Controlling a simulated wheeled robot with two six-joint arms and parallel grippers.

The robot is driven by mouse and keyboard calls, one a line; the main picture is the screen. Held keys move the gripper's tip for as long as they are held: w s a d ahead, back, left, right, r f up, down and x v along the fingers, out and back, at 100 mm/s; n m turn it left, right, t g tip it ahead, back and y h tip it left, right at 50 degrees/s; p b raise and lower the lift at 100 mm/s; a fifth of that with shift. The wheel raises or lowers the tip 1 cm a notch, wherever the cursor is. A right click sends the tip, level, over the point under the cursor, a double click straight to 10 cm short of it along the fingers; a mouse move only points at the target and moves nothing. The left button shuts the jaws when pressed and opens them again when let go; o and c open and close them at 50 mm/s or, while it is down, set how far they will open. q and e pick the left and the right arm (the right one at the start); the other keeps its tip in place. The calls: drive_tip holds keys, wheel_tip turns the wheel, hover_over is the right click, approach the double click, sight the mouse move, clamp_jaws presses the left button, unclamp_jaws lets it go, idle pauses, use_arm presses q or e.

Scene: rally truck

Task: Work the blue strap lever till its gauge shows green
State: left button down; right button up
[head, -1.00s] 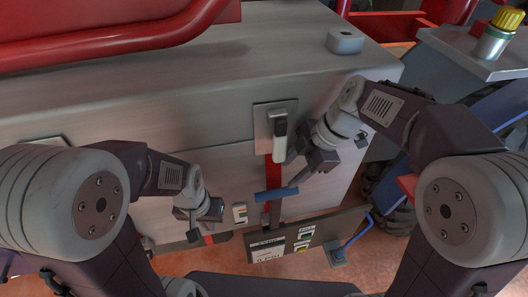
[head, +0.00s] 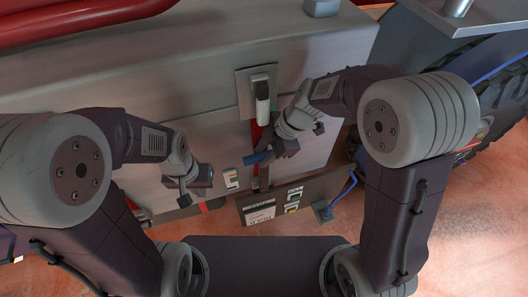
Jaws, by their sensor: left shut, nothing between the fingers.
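The blue strap lever (head: 255,158) is a short blue bar across a red strap (head: 255,132) on the grey box's front. My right gripper (head: 264,162) is at the lever's right end, with dark fingers around or against it; whether they grip it is unclear. A small white gauge plate (head: 231,178) sits left of and below the lever; its reading is too small to tell. My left gripper (head: 186,201) is shut and empty, to the left of the gauge plate and apart from the lever.
A grey bracket with a pale handle (head: 262,90) is above the strap. A lower panel (head: 325,190) carries a white label and small green and yellow parts. A blue cable (head: 350,187) and a large tyre (head: 497,90) are at the right.

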clamp_jaws()
drive_tip(key=shift+w+r, duration=0.15)
idle(1.0)
